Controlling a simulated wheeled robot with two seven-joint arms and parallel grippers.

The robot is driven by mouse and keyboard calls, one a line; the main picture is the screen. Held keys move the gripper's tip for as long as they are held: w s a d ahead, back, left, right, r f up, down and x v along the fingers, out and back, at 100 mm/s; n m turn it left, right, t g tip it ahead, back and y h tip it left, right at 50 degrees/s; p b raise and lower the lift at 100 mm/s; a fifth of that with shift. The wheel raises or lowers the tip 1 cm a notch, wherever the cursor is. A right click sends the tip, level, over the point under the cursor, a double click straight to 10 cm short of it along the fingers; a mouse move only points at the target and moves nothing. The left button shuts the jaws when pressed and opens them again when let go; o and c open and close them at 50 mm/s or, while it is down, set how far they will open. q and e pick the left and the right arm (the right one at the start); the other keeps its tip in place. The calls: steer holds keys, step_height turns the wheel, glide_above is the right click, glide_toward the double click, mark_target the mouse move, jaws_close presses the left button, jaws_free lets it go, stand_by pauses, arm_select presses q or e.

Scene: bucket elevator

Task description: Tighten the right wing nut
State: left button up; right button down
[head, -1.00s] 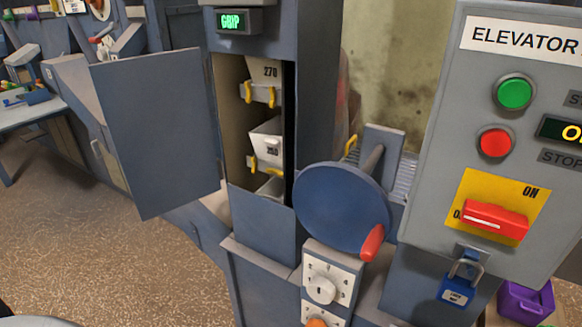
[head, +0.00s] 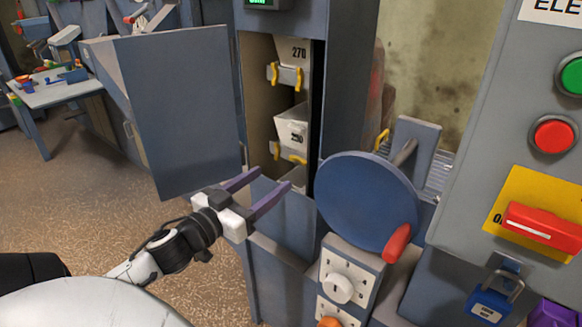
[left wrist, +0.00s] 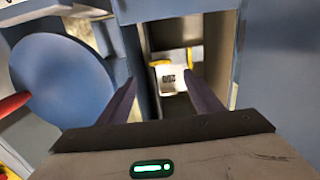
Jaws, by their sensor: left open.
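Yellow wing nuts show on the bucket mounts inside the open elevator casing. The upper bucket (head: 292,55), marked 270, has a yellow wing nut on its left (head: 274,72) and one on its right (head: 298,80). The lower bucket (head: 291,130) has a left wing nut (head: 275,149) and a right one (head: 298,159), partly hidden. My left gripper (head: 262,189) is open and empty, in front of the casing and below the lower bucket. In the left wrist view its purple fingers (left wrist: 158,98) point at a bucket (left wrist: 171,80) with yellow parts beside it. My right gripper is out of view.
The open casing door (head: 165,110) stands left of the opening. A control panel with a red switch (head: 540,230) and blue padlock (head: 490,298) is at the right.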

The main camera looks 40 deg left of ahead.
mark_target(296, 162)
arm_select(q)
steer(key=w, duration=0.5)
steer(key=w+a, duration=0.1)
steer(key=w, duration=0.2)
steer(key=shift+w, duration=0.1)
steer(key=shift+w+f, duration=0.1)
steer(key=shift+w, duration=0.55)
steer(key=shift+c, duration=0.4)
steer(key=c, duration=1)
